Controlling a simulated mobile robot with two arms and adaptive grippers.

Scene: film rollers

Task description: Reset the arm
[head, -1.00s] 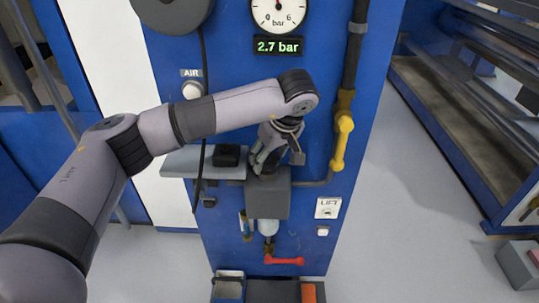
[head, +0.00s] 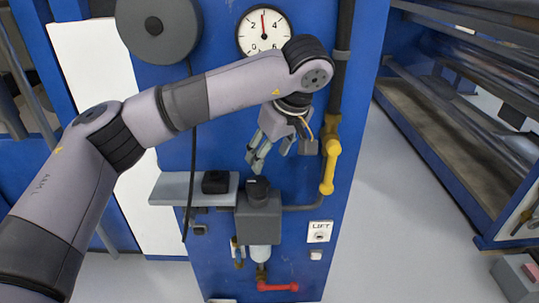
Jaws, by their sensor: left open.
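My left arm comes in from the left across the blue panel (head: 350,120). My left gripper (head: 269,162) is open and empty, pointing down. It is above the grey regulator unit (head: 260,222) with its black knob (head: 257,188), and apart from it. My right gripper is not in view. The arm covers the digital readout and the AIR label.
A round gauge (head: 263,30) is at the top, its needle pointing about straight up. A yellow valve handle (head: 329,170) is on a pipe at right. A grey shelf (head: 170,189) holds a black block (head: 215,182). A red lever (head: 278,287) is below. Open floor (head: 410,240) lies right.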

